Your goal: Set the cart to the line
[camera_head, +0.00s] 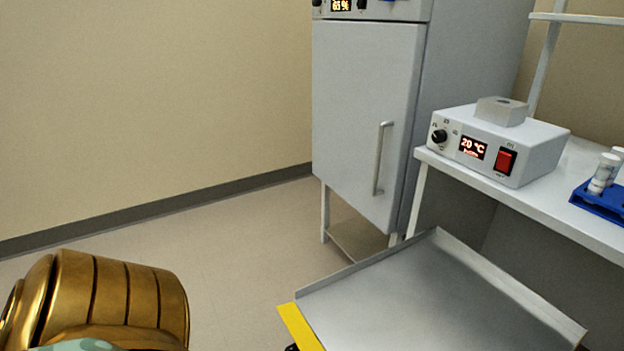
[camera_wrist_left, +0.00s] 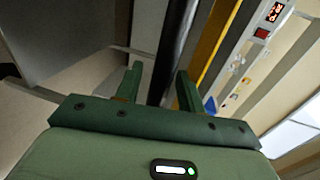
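The cart (camera_head: 430,290) shows at the bottom of the head view: a grey metal tray top with a raised rim. A yellow strip (camera_head: 300,327) runs along its left edge. In the left wrist view, my left gripper (camera_wrist_left: 160,80) has two green fingers standing apart. A black bar (camera_wrist_left: 178,55), seemingly the cart's handle, shows between or just beyond them; contact cannot be told. A yellow strip (camera_wrist_left: 213,45) runs beside the bar. My left gripper is outside the head view. My right gripper is in neither view. No floor line shows.
A grey cabinet (camera_head: 365,120) on legs stands behind the cart. A bench (camera_head: 540,207) is at the right, close to the cart, with a control box (camera_head: 500,140) and a blue vial rack (camera_head: 602,203). Open floor (camera_head: 230,240) lies left of the cart.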

